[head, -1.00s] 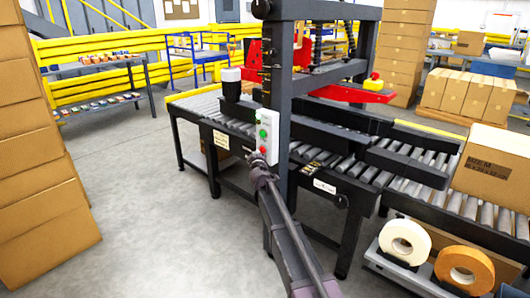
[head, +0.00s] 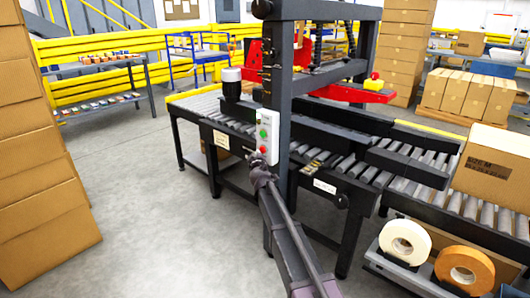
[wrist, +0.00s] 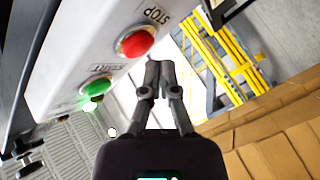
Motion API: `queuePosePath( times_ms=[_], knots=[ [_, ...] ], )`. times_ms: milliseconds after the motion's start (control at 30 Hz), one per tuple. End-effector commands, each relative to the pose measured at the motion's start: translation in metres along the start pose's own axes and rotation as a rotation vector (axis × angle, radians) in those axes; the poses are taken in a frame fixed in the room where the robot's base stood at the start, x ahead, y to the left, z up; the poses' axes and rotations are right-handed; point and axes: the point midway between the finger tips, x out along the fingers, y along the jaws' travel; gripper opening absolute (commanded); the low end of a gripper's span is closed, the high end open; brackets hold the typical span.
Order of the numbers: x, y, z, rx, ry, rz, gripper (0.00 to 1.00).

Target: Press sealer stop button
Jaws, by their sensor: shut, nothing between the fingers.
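The sealer's control box (head: 268,136) is a pale upright panel on the dark post of the machine. Its red stop button (wrist: 136,41), beside the word STOP, shows large in the wrist view; it is also the lower button in the head view (head: 263,149). The green start button (wrist: 96,87) is lit, and is above the red one in the head view (head: 263,133). My gripper (wrist: 159,68) is shut and empty. Its fingertips are just beside the red button; I cannot tell whether they touch it. In the head view my gripper (head: 256,157) is just below the button.
The roller conveyor (head: 400,160) runs through the dark sealer frame (head: 281,110). Tape rolls (head: 405,243) and a carton (head: 492,170) are at the right. Stacked cartons (head: 38,150) stand at the left. The floor (head: 150,215) between is clear.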

Motion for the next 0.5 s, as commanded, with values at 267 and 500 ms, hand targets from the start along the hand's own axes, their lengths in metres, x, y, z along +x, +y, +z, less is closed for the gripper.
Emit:
queuePosePath(
  times_ms=[267, 500],
  knots=[
    [0.0036, 0.0023, 0.0022, 0.001, 0.000, 0.000, 0.00],
    [0.0075, 0.0050, 0.0046, 0.001, 0.000, 0.000, 0.00]
  ],
)
